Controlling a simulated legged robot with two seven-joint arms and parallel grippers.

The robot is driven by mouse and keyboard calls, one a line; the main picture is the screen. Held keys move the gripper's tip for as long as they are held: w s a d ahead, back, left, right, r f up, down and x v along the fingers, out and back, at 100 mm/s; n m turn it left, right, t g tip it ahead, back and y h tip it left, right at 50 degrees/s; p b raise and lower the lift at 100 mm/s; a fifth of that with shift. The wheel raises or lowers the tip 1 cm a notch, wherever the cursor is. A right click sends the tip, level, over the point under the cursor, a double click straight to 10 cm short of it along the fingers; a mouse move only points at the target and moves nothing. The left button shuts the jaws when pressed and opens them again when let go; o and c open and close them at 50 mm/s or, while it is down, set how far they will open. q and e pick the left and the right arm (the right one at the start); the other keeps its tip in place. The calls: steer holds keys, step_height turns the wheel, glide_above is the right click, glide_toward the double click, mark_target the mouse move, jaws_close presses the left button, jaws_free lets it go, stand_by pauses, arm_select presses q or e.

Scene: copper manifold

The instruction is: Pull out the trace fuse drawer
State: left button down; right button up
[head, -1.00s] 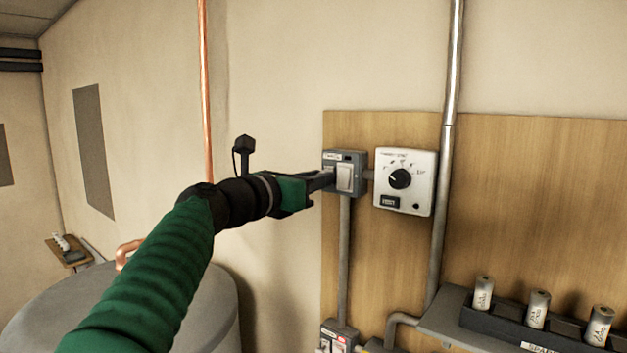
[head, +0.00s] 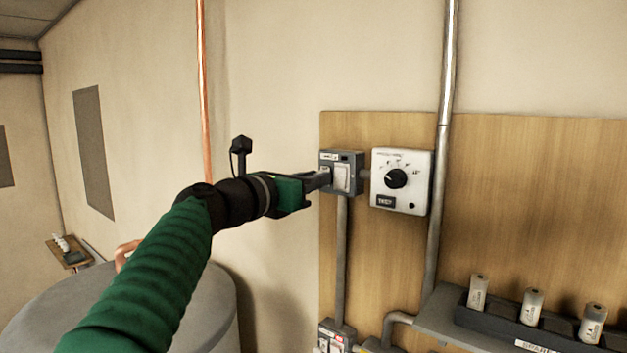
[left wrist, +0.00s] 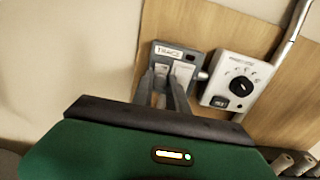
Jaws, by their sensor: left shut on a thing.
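The trace fuse unit is a small dark grey box (head: 354,157) on the wooden wall board, with a pale front face. In the left wrist view the box (left wrist: 170,54) bears a label that reads TRACE. My left gripper (head: 326,178) reaches it from the left. In the left wrist view its fingertips (left wrist: 168,75) are shut at the front of the box, on the pale fuse drawer (left wrist: 185,73). The fingers hide part of the drawer front. I cannot tell whether the drawer stands out from the box. My right gripper is not in view.
A white control box (head: 403,172) with a black dial sits just right of the fuse box. A metal conduit (head: 444,110) runs up beside it. A rack (head: 508,327) with several pale cylinders is at the lower right. A grey tank (head: 180,315) stands at the lower left.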

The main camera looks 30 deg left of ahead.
arm_select(q)
steer(key=shift+f, duration=0.25)
steer(key=s+b, duration=0.1)
steer(key=s, duration=0.1)
steer(key=shift+s+a+f, duration=0.1)
steer(key=shift+s, duration=0.2)
steer(key=c, duration=1.5)
jaws_free()
steer(key=shift+s, duration=0.1)
steer(key=shift+o, duration=1.1)
steer(key=shift+s+a+r, duration=0.1)
steer(key=shift+s+r, duration=0.05)
steer(key=shift+r, duration=0.05)
steer(key=s+a+b, duration=0.1)
steer(key=s+b, duration=0.5)
steer(key=s, duration=1)
steer(key=shift+s+a, duration=0.2)
steer(key=shift+s, duration=0.15)
